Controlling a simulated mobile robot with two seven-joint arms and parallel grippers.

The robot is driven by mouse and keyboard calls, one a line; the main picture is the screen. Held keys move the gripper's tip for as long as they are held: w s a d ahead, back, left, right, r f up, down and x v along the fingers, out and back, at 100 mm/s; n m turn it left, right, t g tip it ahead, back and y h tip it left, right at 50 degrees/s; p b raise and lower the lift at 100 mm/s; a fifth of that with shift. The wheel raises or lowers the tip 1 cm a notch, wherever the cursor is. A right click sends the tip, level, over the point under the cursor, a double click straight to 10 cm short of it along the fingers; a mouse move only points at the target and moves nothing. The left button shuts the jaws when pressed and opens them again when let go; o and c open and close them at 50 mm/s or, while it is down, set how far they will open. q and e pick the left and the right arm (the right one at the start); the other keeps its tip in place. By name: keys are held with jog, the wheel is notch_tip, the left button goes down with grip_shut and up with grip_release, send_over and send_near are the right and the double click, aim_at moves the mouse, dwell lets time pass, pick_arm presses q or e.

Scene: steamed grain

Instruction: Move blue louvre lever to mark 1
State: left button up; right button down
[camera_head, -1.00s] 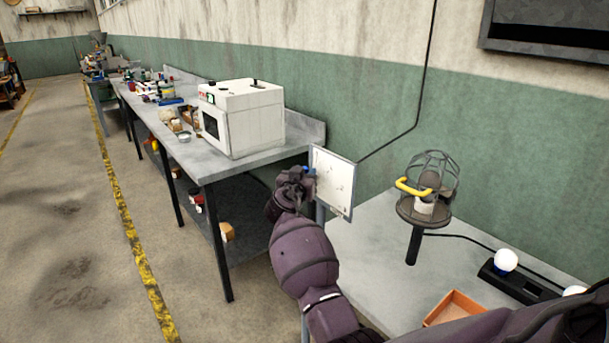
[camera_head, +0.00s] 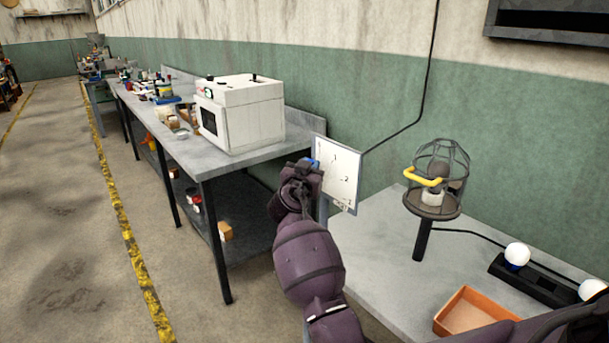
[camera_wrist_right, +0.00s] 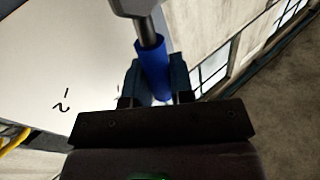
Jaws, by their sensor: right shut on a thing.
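The blue louvre lever (camera_head: 315,163) shows as a small blue patch at the left edge of a white marked plate (camera_head: 343,192) in the head view. My right gripper (camera_head: 306,172) is at this edge and covers most of the lever. In the right wrist view the blue handle (camera_wrist_right: 152,72) on a grey metal rod lies between the two fingers of my right gripper (camera_wrist_right: 154,84), which is shut on it. The mark nearest the fingers is partly hidden. My left gripper is out of view.
A white oven-like box (camera_head: 240,115) stands on the long grey bench (camera_head: 222,163) at left. The right table (camera_head: 385,255) holds a caged lamp with a yellow handle (camera_head: 436,182), an orange tray (camera_head: 440,318) and a black strip with white bulbs (camera_head: 530,283). The floor at left is clear.

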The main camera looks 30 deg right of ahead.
jog(key=shift+s+f+m+b, duration=0.25)
jog(key=shift+f+m+b, duration=0.15)
jog(key=shift+f+b, duration=0.65)
jog(key=s+m+h+b, duration=0.1)
jog(key=b, duration=0.2)
jog(key=m+h+b, duration=0.1)
jog(key=m+b, duration=0.1)
jog(key=b, duration=0.1)
jog(key=shift+s+d+r+b, duration=0.1)
jog(key=shift+s+r+b, duration=0.15)
jog(key=shift+s+b, duration=0.1)
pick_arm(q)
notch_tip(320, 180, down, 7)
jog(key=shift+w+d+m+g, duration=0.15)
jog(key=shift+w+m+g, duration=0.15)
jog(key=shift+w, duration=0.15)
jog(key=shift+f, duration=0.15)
pick_arm(e)
jog(key=shift+s+r+m+t, duration=0.1)
jog(key=shift+r+m+t, duration=0.1)
jog(key=shift+m+t, duration=0.1)
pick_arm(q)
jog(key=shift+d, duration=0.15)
pick_arm(e)
jog(key=c, duration=1)
grip_release()
jog(key=shift+r, duration=0.15)
